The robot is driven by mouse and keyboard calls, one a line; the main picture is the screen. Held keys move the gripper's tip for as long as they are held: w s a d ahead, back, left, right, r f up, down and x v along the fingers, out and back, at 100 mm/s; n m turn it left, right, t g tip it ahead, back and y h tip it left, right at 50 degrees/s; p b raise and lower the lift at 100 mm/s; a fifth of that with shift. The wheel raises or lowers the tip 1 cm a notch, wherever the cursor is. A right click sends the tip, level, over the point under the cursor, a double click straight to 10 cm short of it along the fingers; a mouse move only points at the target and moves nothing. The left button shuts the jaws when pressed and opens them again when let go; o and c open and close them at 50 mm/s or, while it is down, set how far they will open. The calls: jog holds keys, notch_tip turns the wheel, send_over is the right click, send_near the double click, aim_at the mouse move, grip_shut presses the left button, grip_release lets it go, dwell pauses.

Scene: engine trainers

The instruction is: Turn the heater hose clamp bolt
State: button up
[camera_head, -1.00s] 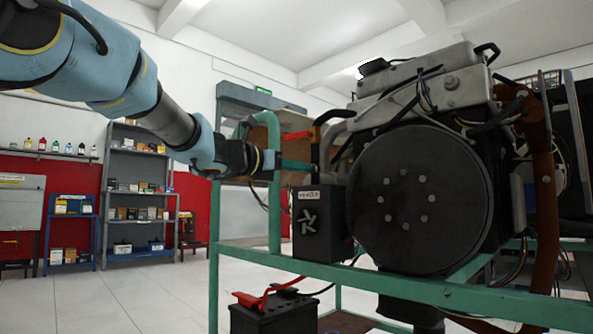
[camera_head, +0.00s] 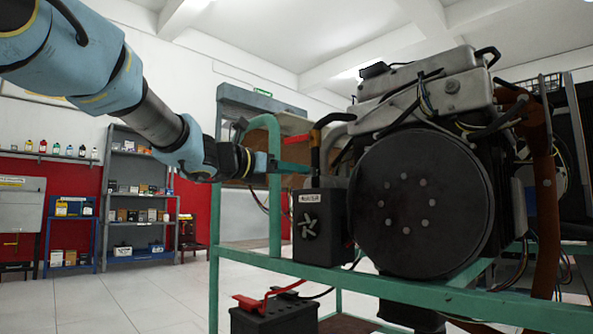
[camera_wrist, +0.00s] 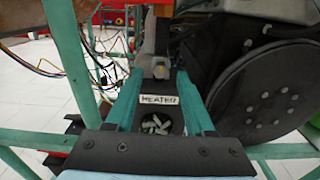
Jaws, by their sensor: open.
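The black heater box (camera_head: 320,225) with a small fan hangs on the engine stand, left of the engine's round black disc. In the wrist view, its white HEATER label (camera_wrist: 158,99) shows between my teal fingers. Just above the label is a grey fitting with a small yellowish bolt head (camera_wrist: 160,71), apparently the clamp bolt. A dark grey hose (camera_wrist: 153,40) runs up behind it. My gripper (camera_wrist: 157,80) is open, with one finger on each side of the bolt in the picture. Contact cannot be told. In the head view, my gripper (camera_head: 300,168) points right, above the heater.
The green stand frame (camera_head: 274,190) has an upright close to my gripper. The engine's round disc (camera_head: 420,203) stands right of it. Loose wires (camera_wrist: 75,65) hang on the left in the wrist view. A battery (camera_head: 275,318) with red and black leads sits low on the stand.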

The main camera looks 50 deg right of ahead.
jog(key=a+p, duration=0.1)
jog(key=a, duration=0.7)
jog(key=shift+w+a+p, duration=0.2)
jog(key=shift+a+p, duration=0.1)
jog(key=shift+w, duration=0.1)
